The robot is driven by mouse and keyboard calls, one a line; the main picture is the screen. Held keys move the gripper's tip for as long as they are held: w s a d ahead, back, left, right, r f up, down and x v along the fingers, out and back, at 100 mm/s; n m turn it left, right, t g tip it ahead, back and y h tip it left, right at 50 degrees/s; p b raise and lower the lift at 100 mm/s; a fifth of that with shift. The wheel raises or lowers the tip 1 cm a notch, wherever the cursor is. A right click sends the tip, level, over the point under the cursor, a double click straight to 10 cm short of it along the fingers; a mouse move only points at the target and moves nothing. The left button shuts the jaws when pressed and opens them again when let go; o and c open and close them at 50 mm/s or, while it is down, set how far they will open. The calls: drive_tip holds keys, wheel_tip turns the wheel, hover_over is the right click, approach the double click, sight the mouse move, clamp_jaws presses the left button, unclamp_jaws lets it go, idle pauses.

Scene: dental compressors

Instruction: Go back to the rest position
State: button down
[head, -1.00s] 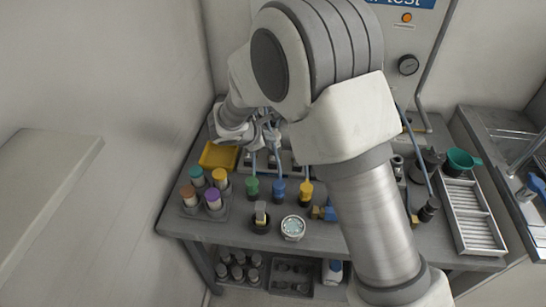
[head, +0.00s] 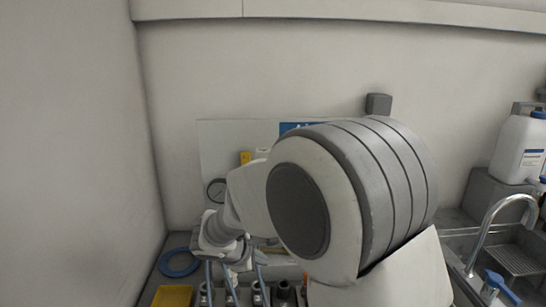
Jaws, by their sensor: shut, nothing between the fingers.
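My gripper (head: 240,264) shows small at the end of my arm, just left of the lower middle of the head view. It is shut, and I see nothing held in it. It is above the back part of the bench, over metal fittings with blue hoses (head: 230,288). My large arm link covers much of the middle and lower right, hiding the bench behind it.
A yellow tray (head: 172,296) and a coiled blue hose (head: 179,264) lie at the bench's left. A panel with a gauge (head: 216,191) stands behind. At right are a sink tap (head: 508,205) and a white jug (head: 520,146).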

drive_tip(key=s+d+r+m+g+y, duration=0.1)
drive_tip(key=s+d+r+m, duration=0.5)
drive_tip(key=s+d, duration=0.3)
drive_tip(key=s+d+r+m+g+y, duration=0.1)
drive_tip(key=s+d+r+m, duration=0.5)
drive_tip(key=s+d, duration=0.2)
drive_tip(key=s+r+m+y, duration=0.1)
drive_tip(key=s+m+y, duration=0.1)
drive_tip(key=s+m, duration=0.3)
drive_tip(key=s+p, duration=0.1)
drive_tip(key=s, duration=0.3)
drive_tip(key=shift+s+d+m, duration=0.15)
drive_tip(key=shift+s+m, duration=0.2)
drive_tip(key=shift+m, duration=0.05)
